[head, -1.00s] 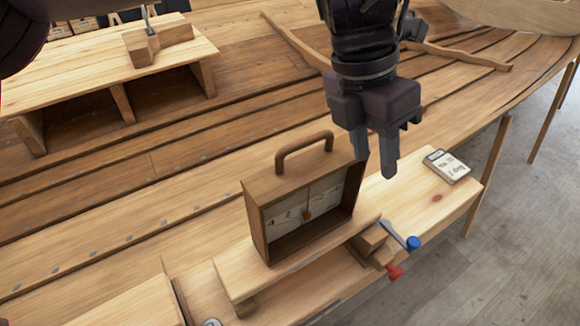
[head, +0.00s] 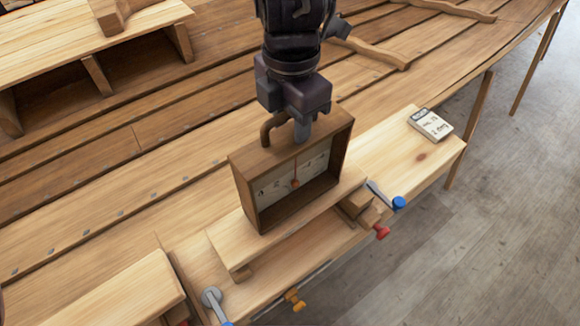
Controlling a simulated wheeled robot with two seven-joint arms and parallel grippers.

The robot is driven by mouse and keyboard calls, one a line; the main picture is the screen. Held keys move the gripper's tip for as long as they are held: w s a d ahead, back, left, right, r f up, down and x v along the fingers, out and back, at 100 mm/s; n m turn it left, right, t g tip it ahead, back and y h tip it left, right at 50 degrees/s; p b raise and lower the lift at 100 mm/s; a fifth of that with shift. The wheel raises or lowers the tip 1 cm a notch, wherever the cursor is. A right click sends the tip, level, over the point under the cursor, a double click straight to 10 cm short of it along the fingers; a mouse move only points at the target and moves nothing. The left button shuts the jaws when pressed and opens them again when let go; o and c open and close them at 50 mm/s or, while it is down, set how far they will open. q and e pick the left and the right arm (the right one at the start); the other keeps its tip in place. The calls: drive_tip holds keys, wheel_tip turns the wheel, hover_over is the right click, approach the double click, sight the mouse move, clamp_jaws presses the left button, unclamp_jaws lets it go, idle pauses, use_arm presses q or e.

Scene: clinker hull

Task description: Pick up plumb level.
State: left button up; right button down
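The plumb level (head: 272,186) is a brown wooden box frame with a pale marked face, a red pointer and an arched handle on top. It stands upright on a pale wooden plank in the middle of the head view. My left gripper (head: 302,132) points down at the top of the level, over the handle. One grey finger shows in front of the handle's right part. The other finger is hidden, so I cannot tell whether they are shut on the handle. My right gripper is not in view.
Blue, red (head: 381,232) and orange (head: 294,300) knobs stick out along the front edge. A wooden shelf (head: 95,45) stands at upper left. Hull planks lie behind; grey floor is right.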

use_arm(q)
drive_tip(key=shift+d+f, duration=0.2)
drive_tip(key=shift+f, duration=0.6)
drive_tip(key=shift+a, duration=0.1)
drive_tip(key=shift+c, duration=0.4)
clamp_jaws()
drive_tip(key=shift+r, duration=0.1)
